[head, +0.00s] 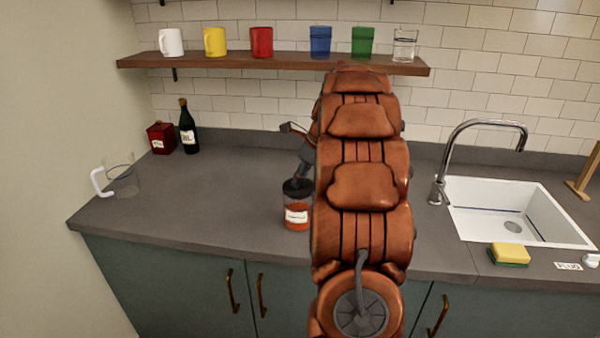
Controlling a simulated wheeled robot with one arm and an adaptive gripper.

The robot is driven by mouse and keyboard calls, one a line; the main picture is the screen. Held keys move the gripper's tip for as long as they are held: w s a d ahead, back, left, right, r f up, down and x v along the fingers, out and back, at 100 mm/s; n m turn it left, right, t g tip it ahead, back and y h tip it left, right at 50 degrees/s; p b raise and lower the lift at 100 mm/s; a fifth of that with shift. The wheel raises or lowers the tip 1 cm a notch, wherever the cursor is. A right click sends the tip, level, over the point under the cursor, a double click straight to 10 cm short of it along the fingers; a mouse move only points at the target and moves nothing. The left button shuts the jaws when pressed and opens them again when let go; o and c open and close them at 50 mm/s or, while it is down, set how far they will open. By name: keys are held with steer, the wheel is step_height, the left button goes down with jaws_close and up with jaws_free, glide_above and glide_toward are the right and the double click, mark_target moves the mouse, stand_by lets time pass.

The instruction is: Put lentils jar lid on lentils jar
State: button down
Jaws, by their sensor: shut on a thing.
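The lentils jar (297,222) is clear, with orange-red contents and a white label. It stands upright on the grey counter, just left of my arm. The dark lentils jar lid (294,189) is at the jar's mouth. I cannot tell whether it rests on the rim or is slightly above it. My gripper (300,179) points down over the jar and is shut on the lid. My arm hides part of the gripper and the area right of the jar.
A clear pitcher (124,182), a red box (161,138) and a dark bottle (188,130) stand at the left. A shelf (225,60) with several cups hangs above. A sink (510,210), faucet (440,185) and sponge (509,252) are at the right. The counter left of the jar is clear.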

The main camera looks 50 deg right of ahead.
stand_by(0.4)
steer(key=c, duration=0.8)
jaws_free()
steer(key=v, duration=1.2)
